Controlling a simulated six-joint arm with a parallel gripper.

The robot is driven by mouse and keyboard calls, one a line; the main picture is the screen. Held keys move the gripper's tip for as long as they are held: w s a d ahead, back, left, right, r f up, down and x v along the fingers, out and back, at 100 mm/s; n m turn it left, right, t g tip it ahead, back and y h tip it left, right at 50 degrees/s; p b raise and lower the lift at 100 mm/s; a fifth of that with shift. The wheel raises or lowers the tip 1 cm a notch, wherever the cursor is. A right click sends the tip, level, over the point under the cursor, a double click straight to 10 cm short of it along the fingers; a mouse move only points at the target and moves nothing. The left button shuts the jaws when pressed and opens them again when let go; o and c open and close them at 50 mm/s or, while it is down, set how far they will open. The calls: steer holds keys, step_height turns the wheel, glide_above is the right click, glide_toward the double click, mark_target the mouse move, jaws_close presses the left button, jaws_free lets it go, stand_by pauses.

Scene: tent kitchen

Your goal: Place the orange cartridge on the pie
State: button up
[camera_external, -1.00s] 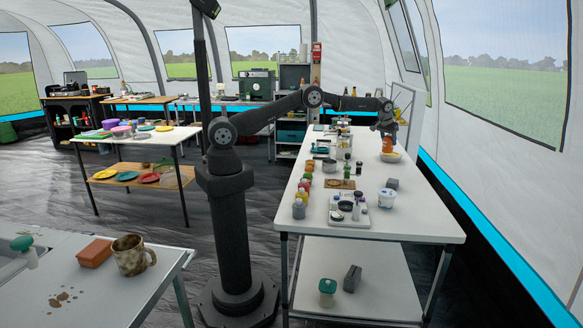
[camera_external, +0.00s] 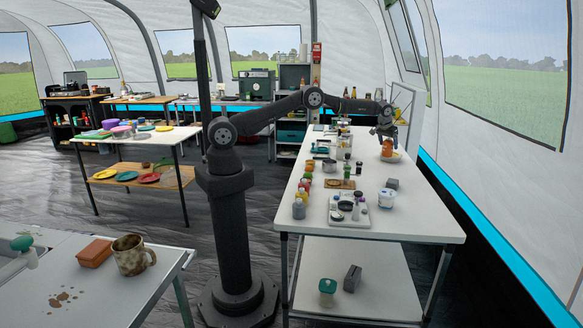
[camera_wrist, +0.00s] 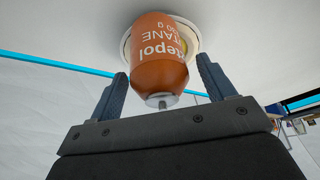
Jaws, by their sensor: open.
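The orange cartridge (camera_wrist: 160,55), with white lettering and a small metal tip, fills the upper middle of the wrist view. It appears to rest on the pie, whose round pale rim (camera_wrist: 194,34) shows around its far end, with a little yellow inside; contact is hidden. In the external view the cartridge (camera_external: 387,147) stands over the pale pie dish (camera_external: 393,158) near the far right end of the white table. My gripper (camera_wrist: 162,68) is open, its two fingers on either side of the cartridge with visible gaps. In the external view my gripper (camera_external: 384,135) is just above the cartridge.
The long white table (camera_external: 400,222) carries several jars and bottles along its left side. A white tub (camera_external: 386,198) and a grey block (camera_external: 391,183) stand nearer the front. The tent wall is close on the right. Tabletop around the pie looks clear.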

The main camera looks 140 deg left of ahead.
steer(key=v, duration=1.2)
steer(key=x, duration=1.2)
steer(key=shift+f, duration=0.2)
steer(key=shift+r, duration=1.25)
steer(key=shift+f, duration=0.15)
